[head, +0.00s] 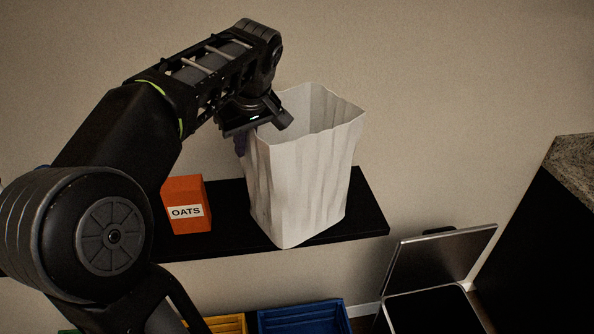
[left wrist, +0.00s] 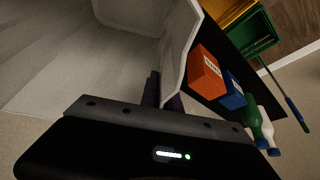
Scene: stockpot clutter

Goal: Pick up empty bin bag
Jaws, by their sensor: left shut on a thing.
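The empty bin bag (head: 300,175) is white, tall, upright and open at the top. It appears at the black shelf, its lower end overlapping the shelf's front edge; I cannot tell whether it rests there or hangs just clear. My left gripper (head: 246,142) is shut on the bag's left wall near the rim, one dark finger showing outside. In the left wrist view the pale bag (left wrist: 75,60) fills the upper left, and its wall runs between the fingers (left wrist: 162,92). My right gripper is in neither view.
An orange OATS box (head: 186,205) stands on the black shelf (head: 365,215) left of the bag. A blue box (left wrist: 232,92) and bottles (left wrist: 252,120) show beyond it. Yellow and blue bins (head: 300,318) sit below. An open-lidded metal bin (head: 440,262) stands lower right, beside a dark counter (head: 550,230).

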